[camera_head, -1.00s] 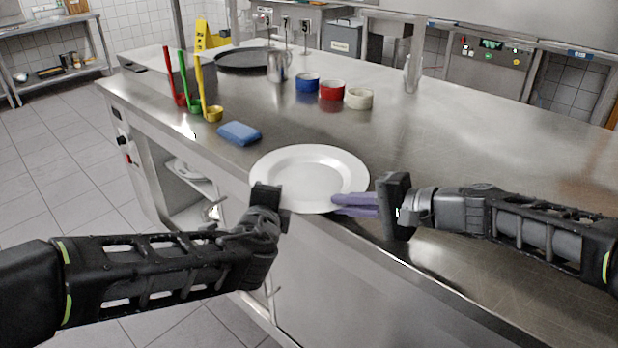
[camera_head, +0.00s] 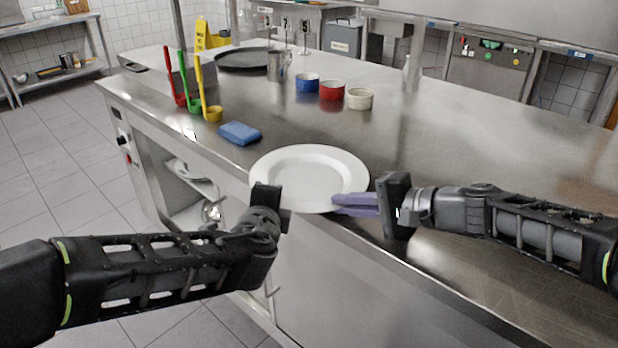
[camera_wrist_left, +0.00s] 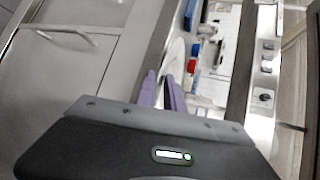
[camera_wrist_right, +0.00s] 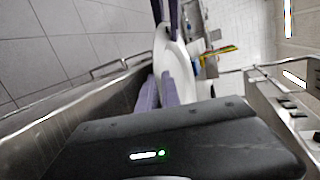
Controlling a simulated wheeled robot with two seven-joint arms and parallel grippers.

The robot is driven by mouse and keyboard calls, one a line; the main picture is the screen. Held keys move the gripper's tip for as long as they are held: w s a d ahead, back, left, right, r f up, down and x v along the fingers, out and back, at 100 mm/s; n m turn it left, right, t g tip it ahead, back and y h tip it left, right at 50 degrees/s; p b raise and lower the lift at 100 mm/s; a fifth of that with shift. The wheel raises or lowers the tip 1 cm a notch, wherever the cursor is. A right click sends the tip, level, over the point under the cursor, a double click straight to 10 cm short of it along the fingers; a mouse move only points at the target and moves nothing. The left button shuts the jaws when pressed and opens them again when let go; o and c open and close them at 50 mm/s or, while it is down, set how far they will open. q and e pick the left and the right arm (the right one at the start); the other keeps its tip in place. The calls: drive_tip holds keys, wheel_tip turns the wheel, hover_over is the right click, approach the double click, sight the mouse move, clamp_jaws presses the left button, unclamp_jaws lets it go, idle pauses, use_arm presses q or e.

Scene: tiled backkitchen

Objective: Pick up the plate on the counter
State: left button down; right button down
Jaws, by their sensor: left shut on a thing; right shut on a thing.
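A white round plate (camera_head: 308,172) is at the front edge of the steel counter (camera_head: 450,150). My right gripper (camera_head: 340,204) is shut on the plate's right rim with its purple fingers. The right wrist view also shows the plate (camera_wrist_right: 178,75) between the purple fingers. My left gripper (camera_wrist_left: 162,90) is at the plate's near left side; its fingers are mostly hidden in the head view. In the left wrist view the purple fingers close on the plate's edge (camera_wrist_left: 174,58). I cannot tell whether the plate touches the counter.
A blue sponge (camera_head: 240,133) lies beyond the plate to the left. Red, green and yellow ladles (camera_head: 212,112) stand behind it. Blue, red and cream bowls (camera_head: 332,90), a metal jug (camera_head: 277,66) and a dark round tray (camera_head: 246,59) are farther back. The counter's right side is clear.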

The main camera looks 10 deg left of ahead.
idle(0.3)
